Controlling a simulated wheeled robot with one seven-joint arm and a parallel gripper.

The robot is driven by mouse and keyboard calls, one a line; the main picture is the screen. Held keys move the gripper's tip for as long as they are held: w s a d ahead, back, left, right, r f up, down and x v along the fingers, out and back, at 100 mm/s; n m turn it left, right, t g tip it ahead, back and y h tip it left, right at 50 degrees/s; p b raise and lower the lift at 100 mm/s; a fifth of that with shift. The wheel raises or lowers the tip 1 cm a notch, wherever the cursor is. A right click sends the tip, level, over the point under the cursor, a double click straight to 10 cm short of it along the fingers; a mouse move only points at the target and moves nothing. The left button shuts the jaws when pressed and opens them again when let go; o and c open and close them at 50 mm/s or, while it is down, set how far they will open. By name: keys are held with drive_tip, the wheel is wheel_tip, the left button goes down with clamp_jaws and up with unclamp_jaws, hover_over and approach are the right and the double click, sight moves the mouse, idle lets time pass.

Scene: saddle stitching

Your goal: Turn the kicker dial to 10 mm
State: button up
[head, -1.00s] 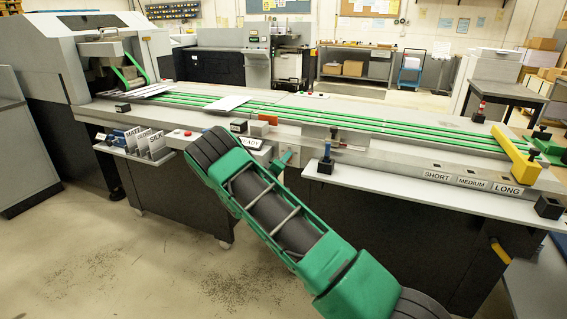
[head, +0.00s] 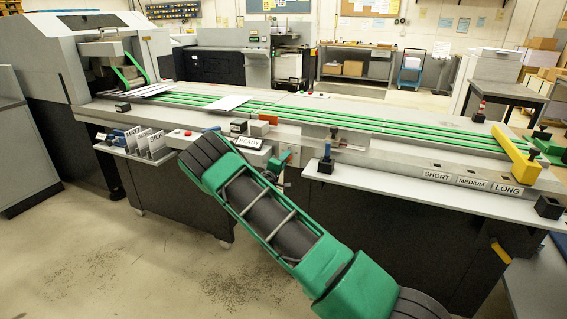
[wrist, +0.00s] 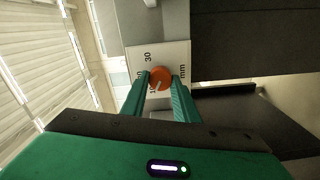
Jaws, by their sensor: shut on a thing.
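The kicker dial (wrist: 159,73) is a round orange knob on a white scale plate (wrist: 168,50) in the wrist view. The plate reads "30" and "mm", with other numerals partly hidden by my left finger. A pale line on the knob points toward the lower left, near a partly covered numeral starting with "1". My gripper (wrist: 161,79) has its two green fingers on either side of the knob, shut on it. In the head view my gripper (head: 275,163) is small and partly hidden by my arm, at the machine's front.
The machine's long bed with green rails (head: 350,121) runs behind my arm. A rack of labelled cards (head: 150,143) stands left. The floor in front at left is clear.

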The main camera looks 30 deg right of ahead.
drive_tip(key=o, duration=1.1)
drive_tip(key=shift+w+a+f, duration=0.2)
drive_tip(key=shift+a, duration=0.1)
drive_tip(key=shift+c, duration=0.2)
drive_tip(key=shift+s+d+r, duration=0.1)
drive_tip(key=shift+d, duration=0.05)
drive_tip(key=v, duration=1)
drive_tip(key=shift+s+a, duration=0.2)
drive_tip(key=shift+a, duration=0.1)
